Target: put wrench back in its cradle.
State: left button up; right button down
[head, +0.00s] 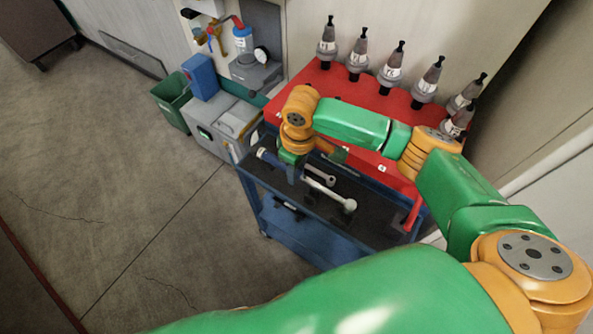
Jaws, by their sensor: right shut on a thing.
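My right gripper (292,170) points down over the dark top of the blue cart and is shut on a wrench (319,174). The wrench's pale ring end shows to the right of the gripper; a blue part (267,156) shows to the left and looks like its handle. My gripper hides the middle of it. A second pale bar-shaped tool (326,194) lies just in front, with small dark supports near its ends. These may be a cradle, but I cannot tell for sure. My left gripper is out of view.
The blue cart (283,223) stands against a red rack (284,103) holding several grey tool holders (392,70). A grey box (223,125), a green bin (172,97) and a blue container (201,77) stand to the left. The floor in front is clear.

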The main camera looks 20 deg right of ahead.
jog(key=shift+f, duration=1)
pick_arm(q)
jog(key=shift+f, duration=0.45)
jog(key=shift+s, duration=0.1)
pick_arm(e)
jog(key=shift+r, duration=0.1)
jog(key=shift+s+p, duration=0.1)
jog(key=shift+p, duration=0.6)
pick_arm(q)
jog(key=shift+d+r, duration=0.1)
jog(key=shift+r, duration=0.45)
